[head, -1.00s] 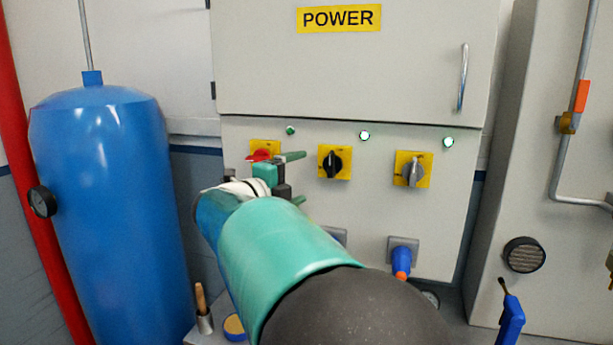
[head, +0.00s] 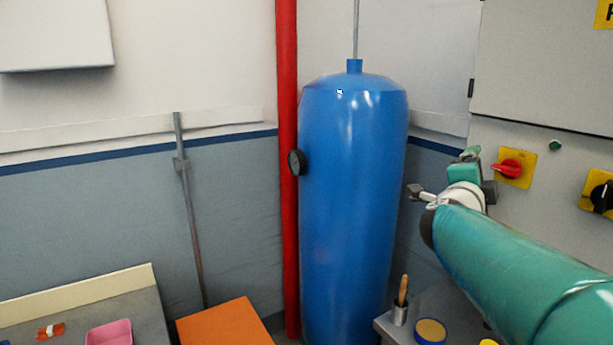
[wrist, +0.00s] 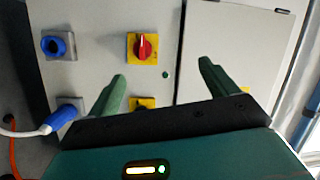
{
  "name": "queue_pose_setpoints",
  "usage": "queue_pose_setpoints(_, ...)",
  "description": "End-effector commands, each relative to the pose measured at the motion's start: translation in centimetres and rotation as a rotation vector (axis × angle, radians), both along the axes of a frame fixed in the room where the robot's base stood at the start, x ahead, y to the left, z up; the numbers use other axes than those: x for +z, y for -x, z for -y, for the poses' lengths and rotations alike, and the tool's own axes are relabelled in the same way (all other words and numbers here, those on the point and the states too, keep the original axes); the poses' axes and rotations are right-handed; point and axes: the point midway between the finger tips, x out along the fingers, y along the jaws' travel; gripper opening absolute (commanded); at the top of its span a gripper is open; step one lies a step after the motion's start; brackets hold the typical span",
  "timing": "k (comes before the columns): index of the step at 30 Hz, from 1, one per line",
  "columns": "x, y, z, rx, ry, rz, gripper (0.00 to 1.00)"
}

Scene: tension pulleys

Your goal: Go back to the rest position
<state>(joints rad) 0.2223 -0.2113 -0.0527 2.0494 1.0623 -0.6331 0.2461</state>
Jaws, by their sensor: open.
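My gripper (head: 468,166) shows at the right of the head view, at the end of my green arm. It is in front of the left edge of the grey power cabinet (head: 540,70), just left of the red rotary switch (head: 510,168) on its yellow plate. In the wrist view, my two green fingers (wrist: 162,72) are spread apart with nothing between them. The red switch (wrist: 143,47) shows beyond the gap between them, with its handle upright in that view. Whether the fingers are clear of the cabinet is hard to tell.
A tall blue tank (head: 350,200) with a black gauge and a red pipe (head: 287,120) stand left of my arm. A bench at lower left holds a pink tray (head: 109,333). A blue plug (wrist: 66,117) with a white cable sits in the cabinet.

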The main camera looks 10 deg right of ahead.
Motion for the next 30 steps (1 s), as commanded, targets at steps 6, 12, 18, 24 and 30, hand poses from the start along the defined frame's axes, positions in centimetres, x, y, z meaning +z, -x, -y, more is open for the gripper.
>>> queue_pose_setpoints(6,-3.4,-0.1,-12.8,0.51,0.209,-0.325,0.85)
queue_pose_setpoints(12,-10.6,5.3,-22.0,0.898,0.422,-0.705,0.85)
queue_pose_setpoints(18,-18.7,14.5,-25.6,1.174,0.62,-1.135,0.85)
queue_pose_setpoints(24,-22.8,20.6,-25.1,1.277,0.713,-1.418,0.85)
queue_pose_setpoints(30,-23.3,21.4,-24.9,1.287,0.721,-1.455,0.85)
